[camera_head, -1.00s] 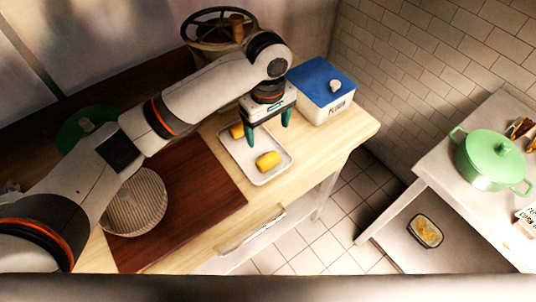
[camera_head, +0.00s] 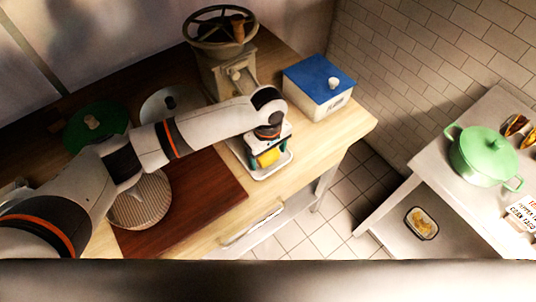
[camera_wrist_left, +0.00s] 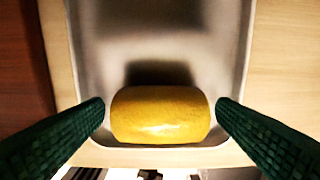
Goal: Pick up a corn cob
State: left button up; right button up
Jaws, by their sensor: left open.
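A yellow corn cob (camera_head: 268,158) lies at the near end of a grey metal tray (camera_head: 262,178) on the wooden counter. It also shows in the left wrist view (camera_wrist_left: 160,116), lying crosswise near the tray's end wall. My left gripper (camera_head: 267,150) is open over it, with one green finger on each side of the cob. In the wrist view the fingertips (camera_wrist_left: 160,104) stand at the cob's two ends, with narrow gaps. The second cob is not visible now; my arm and gripper cover part of the tray. My right gripper is out of view.
A white box with a blue lid (camera_head: 320,81) stands right of the tray, and a mill with a wheel (camera_head: 225,68) stands behind. A dark red board (camera_head: 205,195) lies to the left. A green pot (camera_head: 485,155) is on the other table.

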pick_arm(q)
jog(key=shift+c, duration=0.2)
jog(key=c, duration=1)
